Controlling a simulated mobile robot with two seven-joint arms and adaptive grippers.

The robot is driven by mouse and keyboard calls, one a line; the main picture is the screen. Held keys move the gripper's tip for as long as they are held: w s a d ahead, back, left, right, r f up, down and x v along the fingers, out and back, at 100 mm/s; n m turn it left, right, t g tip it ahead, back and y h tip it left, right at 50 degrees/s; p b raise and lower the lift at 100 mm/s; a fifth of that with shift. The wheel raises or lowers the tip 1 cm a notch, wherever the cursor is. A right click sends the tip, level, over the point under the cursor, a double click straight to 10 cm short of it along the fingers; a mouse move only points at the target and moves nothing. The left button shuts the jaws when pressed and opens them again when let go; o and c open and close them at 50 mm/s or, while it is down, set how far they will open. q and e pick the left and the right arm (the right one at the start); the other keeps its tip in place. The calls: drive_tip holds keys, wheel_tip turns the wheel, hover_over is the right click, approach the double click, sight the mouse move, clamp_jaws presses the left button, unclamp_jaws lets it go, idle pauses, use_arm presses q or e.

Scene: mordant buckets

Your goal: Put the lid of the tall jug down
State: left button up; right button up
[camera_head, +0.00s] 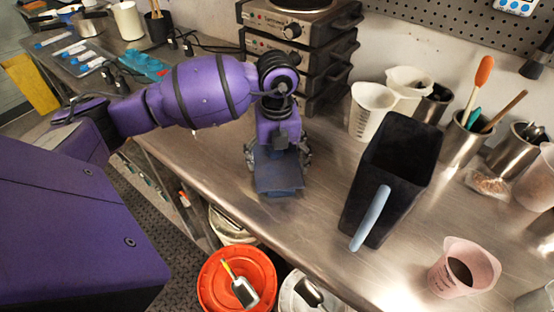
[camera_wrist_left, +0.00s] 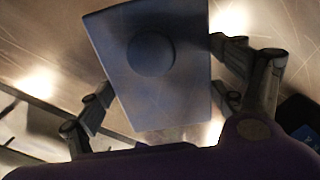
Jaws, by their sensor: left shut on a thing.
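The tall jug (camera_head: 398,155) is black with a pale blue handle (camera_head: 371,217). It stands upright on the steel table with its top open. Its lid (camera_head: 278,180) is a blue-grey tapered plate, to the left of the jug and apart from it. My left gripper (camera_head: 279,158) is shut on the lid, with a finger at each side. In the left wrist view the lid (camera_wrist_left: 150,95) shows a round knob (camera_wrist_left: 151,54) on its face. I cannot tell whether the lid touches the table or hangs just above it. My right gripper is not in view.
Stacked hot plates (camera_head: 300,45) stand behind the gripper. White measuring jugs (camera_head: 371,112) and steel cups (camera_head: 462,140) stand at the back right. A pink beaker (camera_head: 463,270) is at the front right. An orange bucket (camera_head: 212,287) is below the table's front edge. Bare steel surrounds the lid.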

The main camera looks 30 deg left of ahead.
sight(277, 163)
use_arm(q)
drive_tip(key=shift+f, duration=0.2)
drive_tip(key=o, duration=0.9)
drive_tip(key=shift+o, duration=0.4)
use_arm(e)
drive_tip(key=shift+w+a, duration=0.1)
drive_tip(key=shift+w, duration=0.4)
use_arm(q)
drive_tip(key=shift+r, duration=0.15)
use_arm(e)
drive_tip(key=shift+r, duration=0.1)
use_arm(q)
drive_tip(key=shift+r, duration=0.3)
wheel_tip(277, 163, up, 12)
drive_tip(key=shift+f, duration=0.15)
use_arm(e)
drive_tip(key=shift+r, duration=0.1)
